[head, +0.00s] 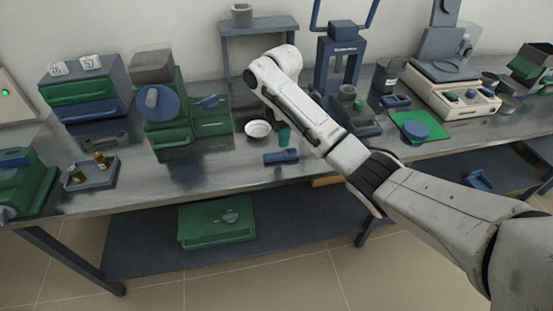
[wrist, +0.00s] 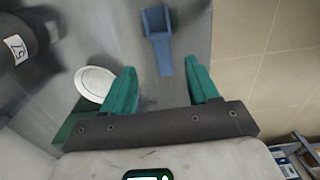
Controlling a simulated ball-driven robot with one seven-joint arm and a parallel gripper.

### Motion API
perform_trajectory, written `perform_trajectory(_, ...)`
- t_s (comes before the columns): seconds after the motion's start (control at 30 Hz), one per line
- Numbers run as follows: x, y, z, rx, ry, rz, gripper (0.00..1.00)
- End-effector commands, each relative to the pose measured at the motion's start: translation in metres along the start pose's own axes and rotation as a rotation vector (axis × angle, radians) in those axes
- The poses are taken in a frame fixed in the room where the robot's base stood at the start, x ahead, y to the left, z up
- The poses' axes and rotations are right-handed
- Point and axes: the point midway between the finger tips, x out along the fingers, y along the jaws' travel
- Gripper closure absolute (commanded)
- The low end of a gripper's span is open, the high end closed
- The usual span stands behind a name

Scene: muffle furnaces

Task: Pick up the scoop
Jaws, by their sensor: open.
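A blue scoop (head: 281,157) lies on the metal bench near its front edge, below the white dish (head: 258,129). In the wrist view the scoop (wrist: 160,42) is ahead of my gripper, its handle pointing back toward the gap between the fingers. My gripper (wrist: 163,82) is open, with green fingers apart on either side of the handle's line and nothing between them. In the head view my gripper (head: 284,137) is mostly hidden behind my arm, with a green finger showing just above the scoop.
The white dish also shows beside the left finger in the wrist view (wrist: 95,84). A dark labelled object (wrist: 22,40) is at the upper left there. Green furnaces (head: 165,110), a blue press (head: 340,65) and a balance (head: 455,95) stand on the bench. The bench front edge is close.

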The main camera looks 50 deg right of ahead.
Motion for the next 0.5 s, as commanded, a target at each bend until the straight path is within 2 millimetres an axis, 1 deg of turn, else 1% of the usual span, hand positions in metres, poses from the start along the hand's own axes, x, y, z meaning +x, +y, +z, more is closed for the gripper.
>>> perform_trajectory(0.03,0.008,-0.001,0.0,0.001,-0.001,-0.003,0.4)
perform_trajectory(0.1,0.016,0.0,0.0,0.002,0.0,-0.001,0.4)
perform_trajectory(0.27,0.026,0.0,-0.001,0.001,0.0,0.001,0.4)
perform_trajectory(0.37,0.036,-0.001,-0.003,0.002,0.0,-0.001,0.4)
perform_trajectory(0.5,0.057,-0.003,-0.006,0.002,-0.001,-0.002,0.4)
